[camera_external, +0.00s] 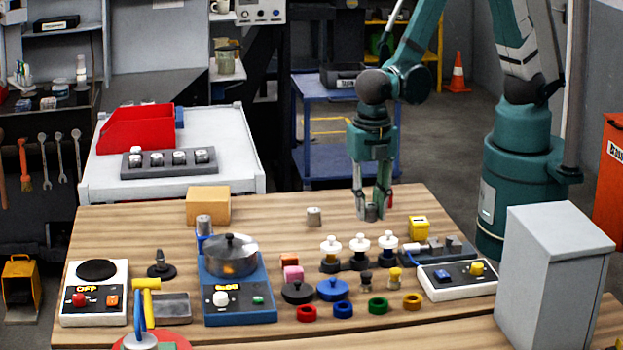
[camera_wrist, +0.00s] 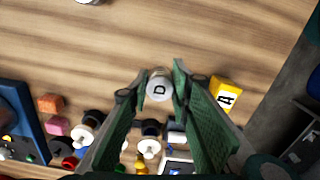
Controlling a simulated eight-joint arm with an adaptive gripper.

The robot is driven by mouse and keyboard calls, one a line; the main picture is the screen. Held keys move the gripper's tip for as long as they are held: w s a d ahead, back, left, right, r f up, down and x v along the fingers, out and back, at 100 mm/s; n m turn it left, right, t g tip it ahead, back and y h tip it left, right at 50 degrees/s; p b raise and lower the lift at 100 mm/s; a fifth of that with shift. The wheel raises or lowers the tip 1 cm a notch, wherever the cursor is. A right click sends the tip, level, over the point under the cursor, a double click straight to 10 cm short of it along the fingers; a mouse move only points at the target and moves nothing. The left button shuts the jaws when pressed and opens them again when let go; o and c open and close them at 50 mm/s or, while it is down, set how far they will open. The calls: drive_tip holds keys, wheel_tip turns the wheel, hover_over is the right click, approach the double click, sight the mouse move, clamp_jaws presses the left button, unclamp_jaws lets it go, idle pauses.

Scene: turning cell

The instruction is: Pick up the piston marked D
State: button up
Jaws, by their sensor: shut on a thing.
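The piston marked D (camera_wrist: 159,88) is a small silver cylinder with a black D on its pale top. My gripper (camera_wrist: 156,82) has its two green fingers closed around it, one on each side. In the external view the piston (camera_external: 371,212) shows between the fingertips of my gripper (camera_external: 373,206), at or just above the wooden table; I cannot tell whether it touches. A similar silver piston (camera_external: 314,216) stands on the table to the left, its marking unreadable. It also shows at the top edge of the wrist view (camera_wrist: 88,1).
A yellow block (camera_external: 418,227) marked A stands close to the right. White-topped knobs (camera_external: 360,244) stand in a row in front. A cardboard box (camera_external: 208,205) and a pot (camera_external: 230,256) are to the left. A grey cabinet (camera_external: 553,270) stands at the right.

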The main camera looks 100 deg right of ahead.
sight(370, 205)
drive_tip(key=shift+r, duration=2.65)
drive_tip(key=shift+w, duration=0.1)
